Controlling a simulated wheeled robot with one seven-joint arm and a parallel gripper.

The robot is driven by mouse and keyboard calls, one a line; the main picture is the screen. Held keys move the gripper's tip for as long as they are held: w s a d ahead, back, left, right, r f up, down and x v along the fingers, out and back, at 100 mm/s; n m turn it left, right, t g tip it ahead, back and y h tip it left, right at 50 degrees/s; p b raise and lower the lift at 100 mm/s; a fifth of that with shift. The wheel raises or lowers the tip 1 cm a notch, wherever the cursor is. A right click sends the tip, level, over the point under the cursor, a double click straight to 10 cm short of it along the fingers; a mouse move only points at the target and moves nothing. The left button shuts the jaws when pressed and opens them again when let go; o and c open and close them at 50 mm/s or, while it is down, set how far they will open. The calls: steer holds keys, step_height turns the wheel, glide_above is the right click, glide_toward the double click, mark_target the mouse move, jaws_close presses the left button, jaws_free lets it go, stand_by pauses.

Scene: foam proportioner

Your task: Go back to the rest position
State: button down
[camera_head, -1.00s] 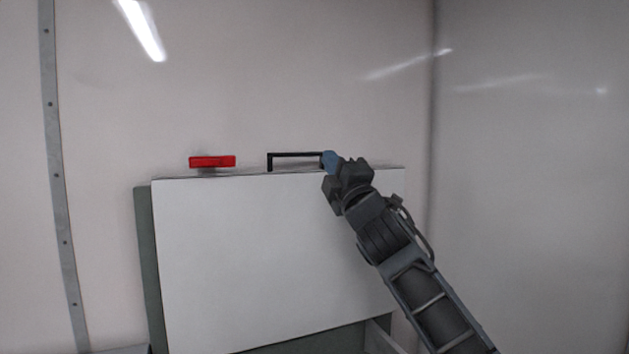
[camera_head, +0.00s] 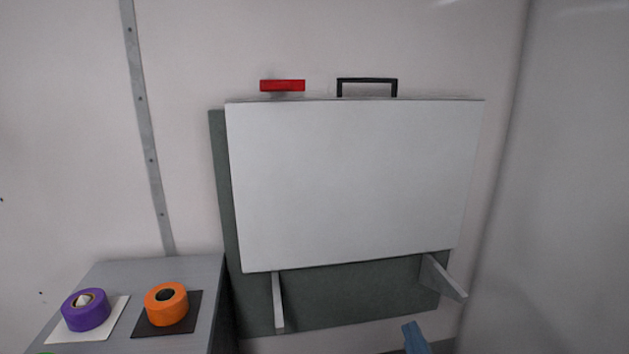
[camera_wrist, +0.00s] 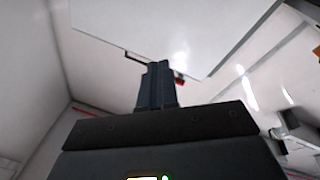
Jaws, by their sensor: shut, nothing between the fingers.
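My gripper (camera_head: 412,333) shows only as its blue fingertips at the bottom edge of the head view, below the white panel. In the wrist view the blue fingers (camera_wrist: 157,85) lie together, shut and empty. The white panel (camera_head: 350,180) is on a dark green backing board (camera_head: 340,290) at the wall. A black handle (camera_head: 367,80) and a red block (camera_head: 282,85) show along its top edge. My fingers are well away from both. The rest of my arm is hidden below the head view.
A grey cabinet (camera_head: 150,262) stands at the lower left. It carries a purple roll (camera_head: 86,309) on a white square and an orange roll (camera_head: 166,303) on a black square. Two brackets (camera_head: 278,302) stick out under the panel. The space in front of the panel is clear.

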steer(key=s+f+m+g, duration=0.1)
steer(key=s+f+m, duration=0.3)
steer(key=s, duration=0.7)
steer(key=s+d+m+g, duration=0.1)
steer(key=s+d+g, duration=0.1)
steer(key=s, duration=1.1)
steer(key=s+d+r+m+g+h, duration=0.1)
steer(key=s+d, duration=0.4)
steer(key=s, duration=0.9)
steer(key=shift+m+g, duration=0.6)
steer(key=shift+g, duration=0.1)
steer(key=c, duration=1.8)
jaws_free()
